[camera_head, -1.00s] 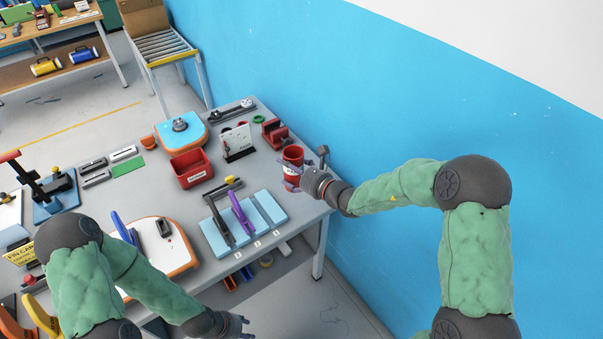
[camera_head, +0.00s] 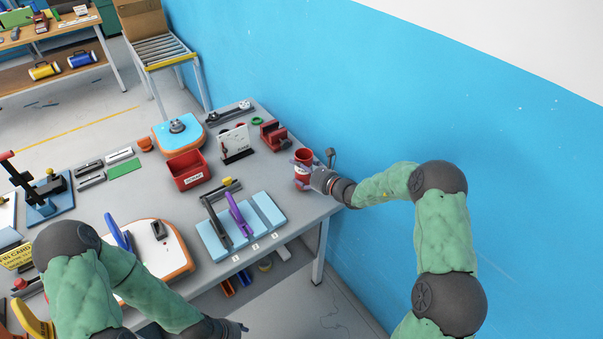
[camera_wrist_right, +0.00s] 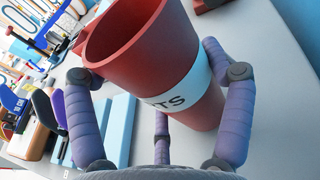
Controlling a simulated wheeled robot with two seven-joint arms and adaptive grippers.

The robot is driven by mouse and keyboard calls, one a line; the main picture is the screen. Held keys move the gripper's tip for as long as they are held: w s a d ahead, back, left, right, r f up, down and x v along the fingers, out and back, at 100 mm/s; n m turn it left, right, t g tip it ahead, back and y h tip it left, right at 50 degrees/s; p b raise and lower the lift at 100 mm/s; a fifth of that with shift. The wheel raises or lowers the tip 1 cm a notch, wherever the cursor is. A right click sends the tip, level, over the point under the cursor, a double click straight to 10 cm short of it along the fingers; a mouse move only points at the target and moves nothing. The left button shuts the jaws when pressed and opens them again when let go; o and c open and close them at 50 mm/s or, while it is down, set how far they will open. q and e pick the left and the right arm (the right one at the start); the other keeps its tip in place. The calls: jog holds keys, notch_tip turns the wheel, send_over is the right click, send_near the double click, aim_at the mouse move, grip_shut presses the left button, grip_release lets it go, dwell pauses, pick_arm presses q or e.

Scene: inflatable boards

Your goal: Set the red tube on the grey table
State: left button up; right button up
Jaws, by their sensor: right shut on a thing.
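The red tube (camera_head: 303,165) is an open-topped red cup with a white label band. It stands about upright at the right end of the grey table (camera_head: 295,199); I cannot tell whether its base touches the top. My right gripper (camera_head: 313,176) is shut on it from the right side. In the right wrist view the red tube (camera_wrist_right: 150,60) fills the middle, with purple padded fingers of the right gripper (camera_wrist_right: 165,105) around it and part of its label lettering showing. My left gripper (camera_head: 238,328) is low in the head view, away from the tube; its fingers are hardly visible.
A red bin (camera_head: 188,170), a white sign stand (camera_head: 236,144) and a red block fixture (camera_head: 273,134) stand left of the tube. A light blue rack (camera_head: 238,226) with a purple clamp lies nearer. A blue wall (camera_head: 420,90) closes the right side.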

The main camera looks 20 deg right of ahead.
jog(key=shift+f, duration=0.6)
jog(key=o, duration=1)
jog(key=shift+f, duration=0.15)
jog(key=shift+o, duration=0.2)
jog(key=shift+s+d+r, duration=0.2)
jog(key=shift+r, duration=0.05)
jog(key=p+v, duration=0.2)
jog(key=v, duration=0.9)
jog(key=shift+s, duration=0.3)
